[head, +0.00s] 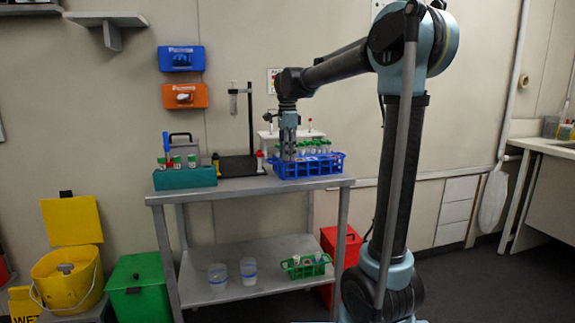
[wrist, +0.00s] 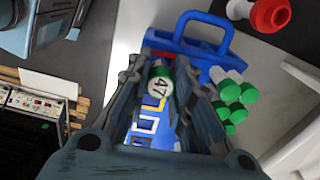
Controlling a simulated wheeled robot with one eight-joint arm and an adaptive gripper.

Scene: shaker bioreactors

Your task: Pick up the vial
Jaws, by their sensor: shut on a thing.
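In the wrist view a vial (wrist: 158,88) with a white label reading 47 and some green on it is between the two fingers of my gripper (wrist: 163,80). The gripper is shut on it. Below it is a blue rack (wrist: 190,50) with a carry handle. In the head view my gripper (head: 288,150) points down at the left part of the blue rack (head: 310,168) on the metal table. The held vial cannot be made out there. Several green-capped vials (head: 318,147) stand in the rack; they also show right of my fingers in the wrist view (wrist: 233,95).
A teal holder (head: 185,178) with vials and a stand with a black base (head: 238,166) are on the table (head: 250,188) left of the rack. A red and white object (wrist: 270,14) is near the rack. A green rack (head: 306,266) and two beakers are on the lower shelf.

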